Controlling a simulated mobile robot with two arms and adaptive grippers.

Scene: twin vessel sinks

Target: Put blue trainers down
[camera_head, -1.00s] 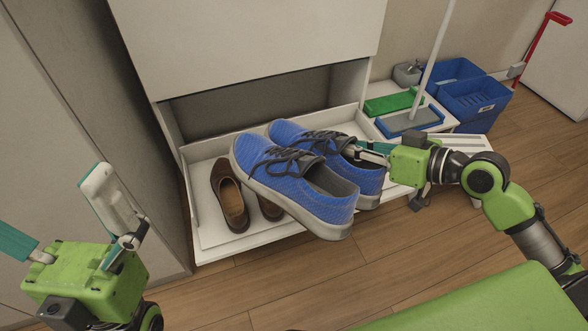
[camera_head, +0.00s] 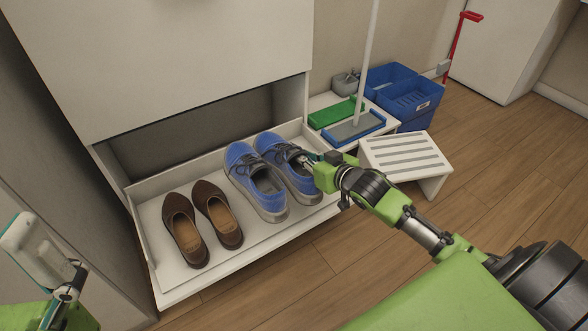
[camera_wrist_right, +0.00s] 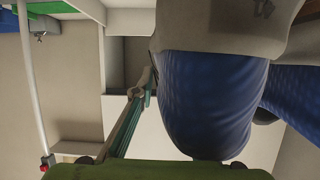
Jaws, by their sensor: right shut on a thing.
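The blue trainers (camera_head: 258,183) are side by side in the open white drawer (camera_head: 237,258), toes toward the back, on its right half. They appear to rest on the drawer floor. My right gripper (camera_head: 308,163) is shut on the right-hand trainer (camera_head: 292,171) at its outer side. In the right wrist view the blue trainer (camera_wrist_right: 207,105) fills the middle, with a gripper finger (camera_wrist_right: 128,115) along its left. My left gripper (camera_head: 50,262) is at the lower left, partly cut off by the frame and away from the trainers; its opening is unclear.
A brown pair of shoes (camera_head: 185,230) lies in the drawer's left half. A white slatted step stool (camera_head: 405,153), a blue-and-green mop set (camera_head: 353,128) and blue crates (camera_head: 408,97) stand to the right. The cabinet front (camera_head: 160,60) rises behind. Wooden floor is clear at right.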

